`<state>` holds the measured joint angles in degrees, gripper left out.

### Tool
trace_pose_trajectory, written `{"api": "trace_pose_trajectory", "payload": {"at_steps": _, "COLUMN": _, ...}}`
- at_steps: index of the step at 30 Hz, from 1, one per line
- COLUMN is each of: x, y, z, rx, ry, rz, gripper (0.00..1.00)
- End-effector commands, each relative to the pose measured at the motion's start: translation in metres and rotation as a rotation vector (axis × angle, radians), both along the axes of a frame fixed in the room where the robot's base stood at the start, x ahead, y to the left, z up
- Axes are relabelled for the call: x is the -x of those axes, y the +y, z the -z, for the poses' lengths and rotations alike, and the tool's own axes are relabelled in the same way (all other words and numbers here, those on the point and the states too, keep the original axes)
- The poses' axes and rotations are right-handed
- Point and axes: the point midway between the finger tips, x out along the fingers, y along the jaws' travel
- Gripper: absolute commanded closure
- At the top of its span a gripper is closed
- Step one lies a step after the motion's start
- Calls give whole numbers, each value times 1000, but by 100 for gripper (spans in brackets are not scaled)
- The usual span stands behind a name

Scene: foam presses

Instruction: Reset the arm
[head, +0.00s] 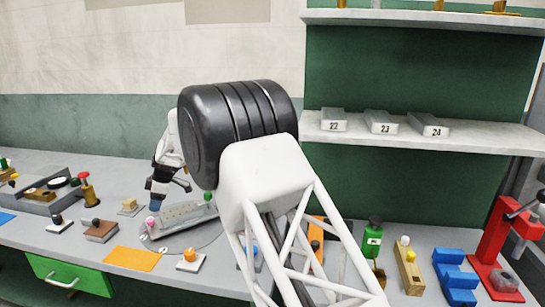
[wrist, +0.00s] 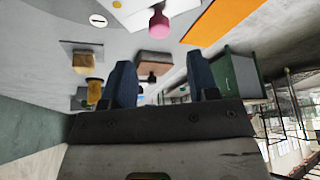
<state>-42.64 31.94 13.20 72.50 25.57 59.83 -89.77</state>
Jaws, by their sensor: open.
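My gripper (head: 163,191) is above the workbench in the left half of the head view, behind my large black and white arm link. In the wrist view, the two blue fingers of my gripper (wrist: 161,75) stand apart with nothing held between them. The pink knob also shows in the wrist view (wrist: 159,22). My arm link hides part of the bench.
An orange mat (head: 133,259) and an orange-knobbed block (head: 190,262) lie near the bench's front edge. A red press (head: 497,245), blue blocks (head: 455,275) and a green bottle (head: 373,238) stand at right. Shelves with numbered trays (head: 381,122) are behind.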

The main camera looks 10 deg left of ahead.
Motion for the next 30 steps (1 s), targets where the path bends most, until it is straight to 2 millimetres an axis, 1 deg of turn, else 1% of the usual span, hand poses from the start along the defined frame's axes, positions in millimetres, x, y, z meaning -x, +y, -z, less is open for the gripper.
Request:
{"api": "trace_pose_trajectory", "payload": {"at_steps": 5, "x": -2, "y": -13, "z": -8, "rx": 5, "ry": 1, "rz": 26, "gripper": 46}}
{"api": "trace_pose_trajectory", "payload": {"at_steps": 8, "x": -5, "y": -30, "z": -18, "rx": 13, "ry": 2, "rz": 62, "gripper": 46}}
{"api": "trace_pose_trajectory", "payload": {"at_steps": 11, "x": -7, "y": -54, "z": -31, "rx": 23, "ry": 6, "rz": 114, "gripper": 46}}
{"api": "trace_pose_trajectory", "payload": {"at_steps": 17, "x": -9, "y": -117, "z": -62, "rx": 52, "ry": 15, "rz": 251, "gripper": 46}}
{"api": "trace_pose_trajectory", "payload": {"at_steps": 18, "x": -9, "y": -131, "z": -67, "rx": 58, "ry": 17, "rz": 281, "gripper": 46}}
{"api": "trace_pose_trajectory", "payload": {"at_steps": 20, "x": -7, "y": -150, "z": -77, "rx": 66, "ry": 20, "rz": 323, "gripper": 46}}
{"api": "trace_pose_trajectory", "payload": {"at_steps": 22, "x": -6, "y": -174, "z": -87, "rx": 76, "ry": 23, "rz": 376, "gripper": 46}}
{"api": "trace_pose_trajectory", "payload": {"at_steps": 30, "x": 10, "y": -262, "z": -120, "rx": 107, "ry": 37, "rz": 574, "gripper": 46}}
